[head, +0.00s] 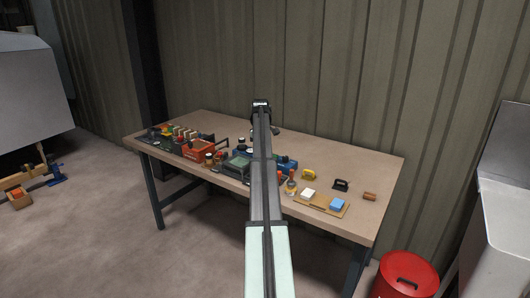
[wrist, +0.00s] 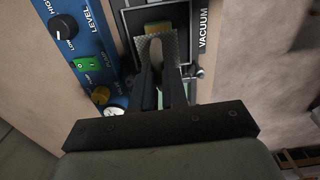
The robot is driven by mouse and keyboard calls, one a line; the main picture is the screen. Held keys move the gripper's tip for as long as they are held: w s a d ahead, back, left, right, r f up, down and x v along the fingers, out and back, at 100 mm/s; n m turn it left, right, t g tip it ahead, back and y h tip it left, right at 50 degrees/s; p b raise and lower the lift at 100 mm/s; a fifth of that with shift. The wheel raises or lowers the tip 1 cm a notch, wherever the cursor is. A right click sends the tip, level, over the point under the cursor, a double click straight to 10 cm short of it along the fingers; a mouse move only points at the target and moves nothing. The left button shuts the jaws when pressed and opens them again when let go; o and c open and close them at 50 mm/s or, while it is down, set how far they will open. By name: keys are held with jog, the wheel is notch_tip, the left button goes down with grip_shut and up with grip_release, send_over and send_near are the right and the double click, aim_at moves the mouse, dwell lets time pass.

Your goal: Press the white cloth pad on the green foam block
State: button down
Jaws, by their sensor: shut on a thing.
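My gripper (wrist: 158,50) is shut on a narrow, pale tan-grey piece in the wrist view; I cannot tell what it is. Its tips overlap a black unit marked VACUUM. In the head view my gripper (head: 262,103) appears at the table's far edge, its jaws too small to read. A small white block (head: 308,194), possibly the white cloth pad, lies on a tan board at the table's front right, apart from my gripper. A blue block (head: 337,204) lies on the same board. I cannot clearly make out a green foam block; my arm hides part of the table.
The wrist view shows a blue control box (wrist: 68,42) left of the black VACUUM unit (wrist: 193,16). A red toolbox (head: 197,150) and small items crowd the table's left. A yellow-handled item (head: 308,175), black item (head: 341,185) and brown block (head: 370,196) stand right. The far right tabletop is mostly clear.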

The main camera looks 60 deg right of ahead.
jog(key=shift+f+m, duration=0.15)
jog(key=shift+m, duration=0.15)
jog(key=shift+f, duration=2.25)
jog(key=shift+f, duration=0.65)
dwell(0.8)
jog(key=shift+r, duration=0.2)
jog(key=shift+r, duration=3.35)
